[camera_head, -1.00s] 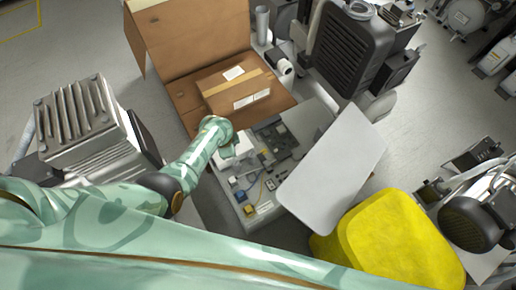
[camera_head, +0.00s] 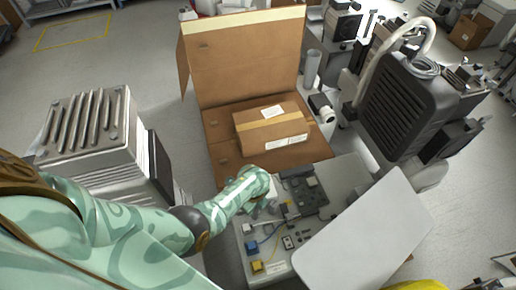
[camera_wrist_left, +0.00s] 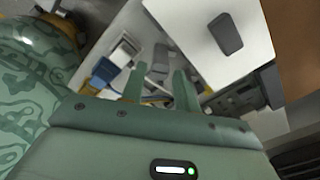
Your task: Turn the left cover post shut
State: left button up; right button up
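An open, shallow grey control box (camera_head: 240,245) with wired parts inside stands low in front of me. Its pale flat cover (camera_head: 365,235) is tilted over the right side. My left gripper (camera_head: 264,205) is over the box's left part, its fingers mostly hidden by the hand in the head view. In the left wrist view, the two green fingers (camera_wrist_left: 160,88) stand apart with nothing clearly held between them. Small parts and wires (camera_wrist_left: 120,65) show beyond them. A white panel with a dark block (camera_wrist_left: 226,33) is to their right. I cannot clearly pick out the left cover post. My right gripper is out of view.
An open cardboard box holding a taped carton (camera_head: 272,127) stands behind the control box. A finned metal unit (camera_head: 85,135) is at left, a black ribbed unit (camera_head: 405,100) at right. A yellow object (camera_head: 418,286) shows at the bottom edge.

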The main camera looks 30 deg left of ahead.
pick_arm(q)
notch_tip(320, 180, down, 5)
jog(key=b, duration=0.2)
jog(key=shift+b, duration=0.35)
jog(key=shift+f, duration=0.25)
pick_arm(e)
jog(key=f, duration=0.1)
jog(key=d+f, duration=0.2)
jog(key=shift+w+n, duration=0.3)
pick_arm(q)
jog(key=shift+r, duration=0.1)
grip_shut()
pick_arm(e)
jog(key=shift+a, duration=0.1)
